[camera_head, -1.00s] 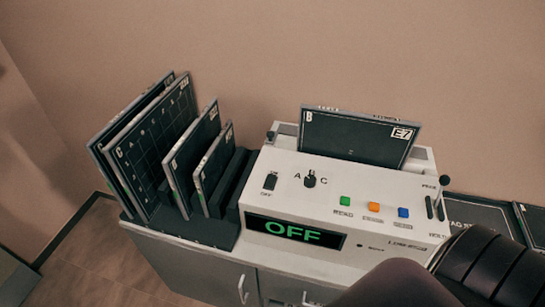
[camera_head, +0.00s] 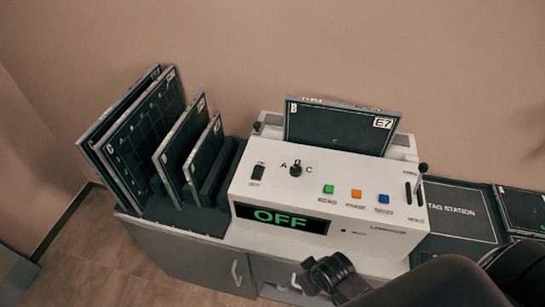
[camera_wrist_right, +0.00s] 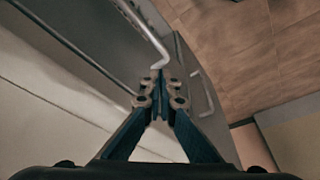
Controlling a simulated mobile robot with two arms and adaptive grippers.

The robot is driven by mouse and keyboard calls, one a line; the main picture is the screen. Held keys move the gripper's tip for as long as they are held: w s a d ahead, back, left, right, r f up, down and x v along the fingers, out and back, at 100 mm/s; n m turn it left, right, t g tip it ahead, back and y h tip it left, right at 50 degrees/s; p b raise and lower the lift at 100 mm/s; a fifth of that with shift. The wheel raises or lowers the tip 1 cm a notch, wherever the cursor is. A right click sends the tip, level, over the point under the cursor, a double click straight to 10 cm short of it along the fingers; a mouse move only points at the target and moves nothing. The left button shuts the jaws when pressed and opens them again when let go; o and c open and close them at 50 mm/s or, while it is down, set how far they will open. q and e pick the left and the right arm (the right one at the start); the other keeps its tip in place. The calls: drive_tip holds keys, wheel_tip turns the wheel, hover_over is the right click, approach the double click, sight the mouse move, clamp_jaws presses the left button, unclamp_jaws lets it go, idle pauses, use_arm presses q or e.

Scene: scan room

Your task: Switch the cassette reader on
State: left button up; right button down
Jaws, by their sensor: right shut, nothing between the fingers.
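The cassette reader (camera_head: 375,215) is a white console on the cabinet, with a green "OFF" on its display (camera_head: 282,217). A small black switch (camera_head: 257,172) with a label under it sits at the left of its sloped panel. A dark cassette (camera_head: 340,128) marked B and E7 stands upright in its back slot. My right arm comes in from the lower right, and its dark wrist end is in front of the reader, below the display. In the right wrist view my right gripper (camera_wrist_right: 161,88) is shut and empty, near cabinet handles. My left gripper is not in view.
A rack with several upright dark cassettes (camera_head: 147,128) stands left of the reader. A black A-C knob (camera_head: 296,168), green (camera_head: 328,189), orange (camera_head: 356,194) and blue (camera_head: 383,199) buttons and a lever (camera_head: 422,168) are on the panel. A tag station (camera_head: 455,212) lies right.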

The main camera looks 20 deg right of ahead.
drive_tip(key=w+r+n+y, duration=0.1)
drive_tip(key=w+r, duration=0.3)
drive_tip(key=r, duration=0.6)
drive_tip(key=w+a+r+n+t+y+p, duration=0.1)
drive_tip(key=w+r+n, duration=0.3)
drive_tip(key=r, duration=0.6)
drive_tip(key=w+r+n+t+y+p, duration=0.1)
drive_tip(key=w+r+n+y, duration=0.1)
drive_tip(key=w+r, duration=0.4)
drive_tip(key=shift+w+a+r+n+y, duration=0.15)
drive_tip(key=shift+r+n, duration=0.15)
drive_tip(key=shift+r, duration=0.7)
drive_tip(key=shift+w+a+r+n+y, duration=0.15)
drive_tip(key=shift+r+n, duration=0.15)
drive_tip(key=shift+r, duration=0.7)
drive_tip(key=w+d+r+n+t+y, duration=0.1)
drive_tip(key=w+d+r, duration=0.3)
drive_tip(key=r, duration=0.4)
drive_tip(key=shift+w+d+r, duration=0.15)
drive_tip(key=shift+w+r, duration=0.25)
drive_tip(key=shift+w, duration=0.3)
